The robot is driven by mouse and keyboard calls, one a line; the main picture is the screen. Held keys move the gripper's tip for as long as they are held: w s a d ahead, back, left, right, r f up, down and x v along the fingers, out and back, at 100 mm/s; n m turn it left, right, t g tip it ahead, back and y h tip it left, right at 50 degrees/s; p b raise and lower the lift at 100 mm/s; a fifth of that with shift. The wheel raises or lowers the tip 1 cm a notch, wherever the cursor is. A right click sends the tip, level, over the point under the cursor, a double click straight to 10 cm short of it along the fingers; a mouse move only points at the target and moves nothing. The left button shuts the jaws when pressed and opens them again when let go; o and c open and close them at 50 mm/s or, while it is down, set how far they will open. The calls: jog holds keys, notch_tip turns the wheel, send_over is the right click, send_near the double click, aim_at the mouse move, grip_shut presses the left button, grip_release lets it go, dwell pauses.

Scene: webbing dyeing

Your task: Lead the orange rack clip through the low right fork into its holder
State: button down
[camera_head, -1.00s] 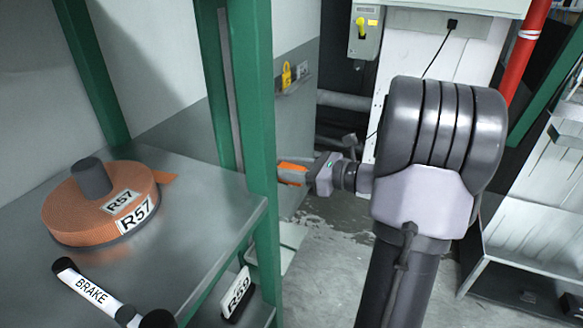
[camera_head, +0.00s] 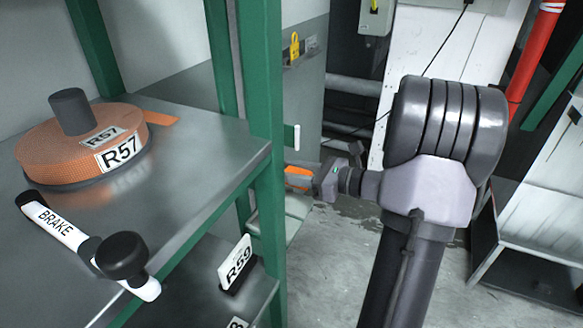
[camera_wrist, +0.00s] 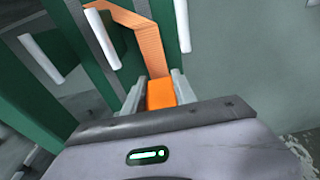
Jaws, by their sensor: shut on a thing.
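My gripper (camera_head: 318,182) is beyond the green post in the head view, shut on the orange rack clip (camera_head: 299,177). In the wrist view the clip (camera_wrist: 161,94) sits between my two fingers. An orange webbing strip (camera_wrist: 148,40) runs from the clip up and to the upper left. White prongs show either side of the strip, one on the left (camera_wrist: 102,38) and one on the right (camera_wrist: 182,24). They look like a fork; I cannot tell whether the strip lies inside it. A white prong (camera_head: 297,137) also shows beside the post. I cannot make out the holder.
The green post (camera_head: 264,90) stands close left of my gripper. The steel shelf (camera_head: 190,185) carries an orange webbing roll (camera_head: 60,145) marked R57 and a BRAKE lever (camera_head: 60,228). An R59 tag (camera_head: 236,262) sits lower. Floor (camera_head: 340,260) shows below my gripper.

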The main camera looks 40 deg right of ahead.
aim_at(291, 202)
jog(key=shift+f+b, duration=2)
jog(key=shift+f, duration=1.25)
jog(key=c, duration=0.9)
grip_release()
